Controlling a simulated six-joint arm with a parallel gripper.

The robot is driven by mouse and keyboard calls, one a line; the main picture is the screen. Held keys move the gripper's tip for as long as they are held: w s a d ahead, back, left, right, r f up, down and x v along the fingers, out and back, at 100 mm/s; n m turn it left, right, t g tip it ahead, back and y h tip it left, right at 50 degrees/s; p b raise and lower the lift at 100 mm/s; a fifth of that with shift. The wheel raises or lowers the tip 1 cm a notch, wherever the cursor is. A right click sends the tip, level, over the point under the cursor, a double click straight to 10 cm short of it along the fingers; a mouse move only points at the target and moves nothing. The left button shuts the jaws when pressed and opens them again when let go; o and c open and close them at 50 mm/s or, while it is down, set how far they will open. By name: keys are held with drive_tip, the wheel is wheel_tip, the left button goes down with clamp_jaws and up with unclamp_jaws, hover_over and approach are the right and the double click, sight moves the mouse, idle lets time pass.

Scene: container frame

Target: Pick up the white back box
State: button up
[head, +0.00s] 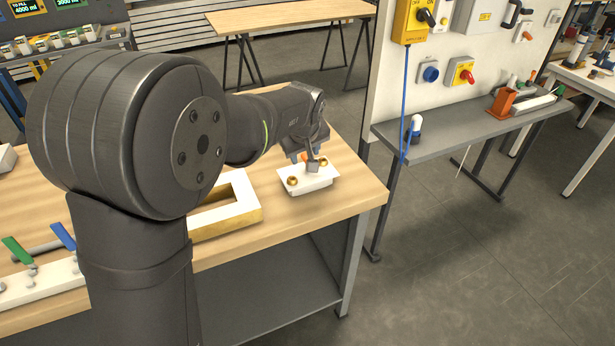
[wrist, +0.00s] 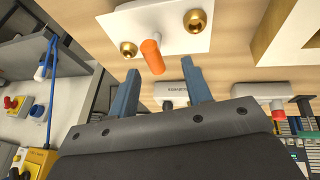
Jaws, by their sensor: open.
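A white box (head: 318,183) with brass fittings sits near the right end of the wooden table; I take it as the back box. In the wrist view it is at the top (wrist: 175,32), with an orange peg (wrist: 152,56) between its two brass fittings. My gripper (wrist: 160,68) is open and empty, its two blue-grey fingers pointing towards the box and peg. In the head view my gripper (head: 312,160) is over the box and partly hides it and the peg. I cannot tell whether a finger touches the box.
A white frame with gold-coloured sides (head: 250,213) lies just left of the box. A white rail (head: 35,288) with green and blue handles is at lower left. Beyond the table's right edge stands a grey shelf (head: 450,128) under a white panel (head: 450,80).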

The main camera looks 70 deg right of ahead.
sight(307, 157)
drive_tip(key=shift+d+x, duration=0.2)
drive_tip(key=shift+x, duration=1.25)
drive_tip(key=shift+d+x, duration=0.2)
drive_tip(key=shift+x, duration=1.2)
drive_tip(key=shift+s+r, duration=0.15)
clamp_jaws()
